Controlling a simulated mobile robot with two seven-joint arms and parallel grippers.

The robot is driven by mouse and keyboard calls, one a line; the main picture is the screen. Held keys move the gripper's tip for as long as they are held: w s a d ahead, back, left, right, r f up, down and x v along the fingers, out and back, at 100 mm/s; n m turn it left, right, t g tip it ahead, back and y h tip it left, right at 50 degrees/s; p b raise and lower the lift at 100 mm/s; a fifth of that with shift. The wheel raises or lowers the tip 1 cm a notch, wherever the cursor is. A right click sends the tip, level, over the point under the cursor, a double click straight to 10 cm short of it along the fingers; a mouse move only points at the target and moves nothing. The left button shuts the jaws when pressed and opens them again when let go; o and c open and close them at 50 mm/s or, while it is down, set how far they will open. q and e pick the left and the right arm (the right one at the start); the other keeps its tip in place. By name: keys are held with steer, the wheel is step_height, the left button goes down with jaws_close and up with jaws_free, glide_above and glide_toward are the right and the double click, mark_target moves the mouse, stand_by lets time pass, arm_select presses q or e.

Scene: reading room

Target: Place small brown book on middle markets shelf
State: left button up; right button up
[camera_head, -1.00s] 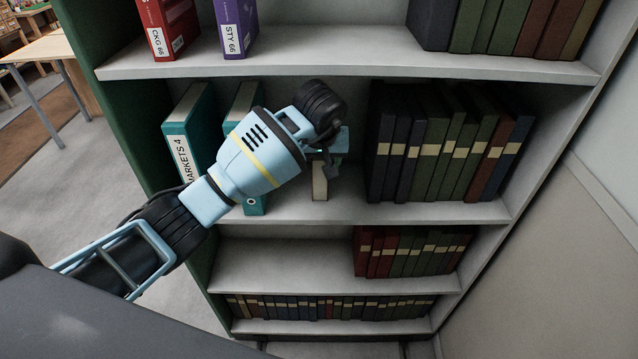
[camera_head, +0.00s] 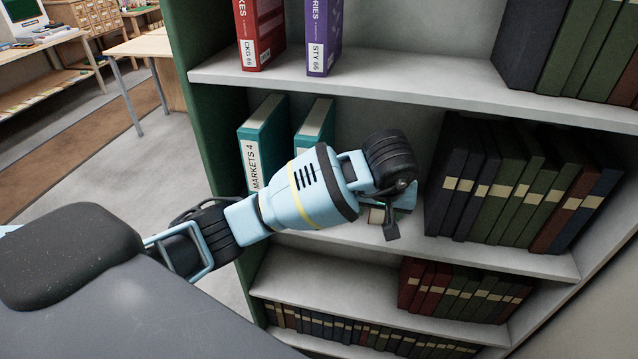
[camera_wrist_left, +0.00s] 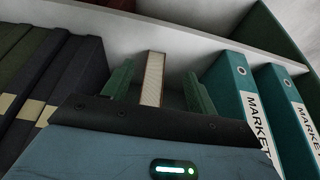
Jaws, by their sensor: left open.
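The small brown book (camera_wrist_left: 152,78) stands upright on the middle shelf (camera_head: 335,229), pale page edges facing out, in the gap between the teal Markets binders and a row of dark books. In the head view the book (camera_head: 376,215) is mostly hidden behind my left gripper (camera_head: 392,218). In the left wrist view my left gripper (camera_wrist_left: 158,88) is open, with one green finger on each side of the book and a gap on both sides. A teal Markets 4 binder (camera_head: 262,145) stands left of it in the head view, with a second teal binder (camera_head: 315,125) beside it. My right gripper is not in view.
Dark books (camera_head: 510,190) stand to the right on the middle shelf. The upper shelf (camera_head: 400,85) holds a red binder (camera_head: 259,32) and a purple binder (camera_head: 322,35). Lower shelves hold rows of small books (camera_head: 460,288). Open floor and tables lie at the left.

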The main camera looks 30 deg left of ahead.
arm_select(q)
steer(key=s+d+f+n+g+h, duration=0.4)
steer(key=s+d+f+h, duration=0.4)
steer(key=d, duration=0.4)
steer(key=s+d+r+n+t+h, duration=0.2)
steer(key=s+d+r+n+h, duration=0.5)
steer(key=n+h, duration=0.5)
steer(key=a+f+n+t+y, duration=0.5)
steer(key=a+n+t, duration=0.25)
steer(key=n, duration=0.95)
steer(key=a+f+n+t+y, duration=0.5)
steer(key=a+n+t, duration=0.25)
steer(key=n, duration=0.95)
steer(key=s+a+f+n+g+y, duration=0.3)
steer(key=s+a+f+n+g, duration=0.1)
steer(key=s+f+n, duration=0.3)
steer(key=s+a+f+n+g+y, duration=0.3)
steer(key=s+a+f+n+y, duration=0.1)
steer(key=s+f+n, duration=0.4)
step_height(320, 180, down, 3)
steer(key=shift+s+a+r+n+g, duration=0.2)
steer(key=shift+s+a+n+g, duration=0.15)
steer(key=shift+a+n, duration=0.55)
